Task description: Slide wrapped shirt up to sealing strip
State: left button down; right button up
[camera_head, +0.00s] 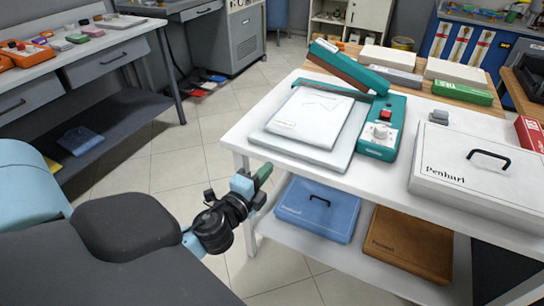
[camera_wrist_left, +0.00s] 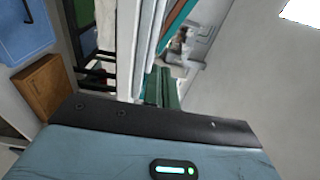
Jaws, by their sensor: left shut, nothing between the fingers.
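The wrapped shirt (camera_head: 308,122) is a flat white packet with faint collar lines, lying on a pale grey board (camera_head: 328,161) on the white table. Its far edge is close to the dark sealing strip (camera_head: 335,88) of the teal sealer (camera_head: 379,151); whether they touch I cannot tell. The sealer's lid arm (camera_head: 337,62) is raised. My left gripper (camera_head: 264,171) is beside the table's left front edge, apart from the shirt. Its green fingers are shut and empty; they also show in the left wrist view (camera_wrist_left: 161,86). My right gripper is out of view.
A white "Penhurl" case (camera_head: 440,193) stands on the right of the table. A blue case (camera_head: 335,225) and a brown case (camera_head: 408,262) lie on the lower shelf. White packs and a green box (camera_head: 462,93) are behind. Tiled floor is clear at left.

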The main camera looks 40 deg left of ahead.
pick_arm(q)
jog(key=shift+s, duration=0.3)
jog(key=s+d+f+n+g+h, duration=0.1)
jog(key=s+d+f+n+g, duration=0.2)
jog(key=s+f, duration=0.5)
jog(key=s+d+f+n+g+h, duration=0.1)
jog(key=s+d+f+n+g, duration=0.2)
jog(key=s+f, duration=0.5)
jog(key=s+d+f+n+g+h, duration=0.1)
jog(key=s+d+f+n, duration=0.2)
jog(key=s, duration=0.4)
jog(key=s+d+f+n+g+h, duration=0.1)
jog(key=s+d+f+n+g, duration=0.1)
jog(key=s, duration=0.5)
jog(key=s+d+f+n+g, duration=0.2)
jog(key=s+d+f+n, duration=0.1)
jog(key=s, duration=0.4)
notch_tip(320, 180, down, 2)
jog(key=shift+d+f+n+h, duration=0.2)
jog(key=shift+d+n+h, duration=0.15)
jog(key=shift+d, duration=0.4)
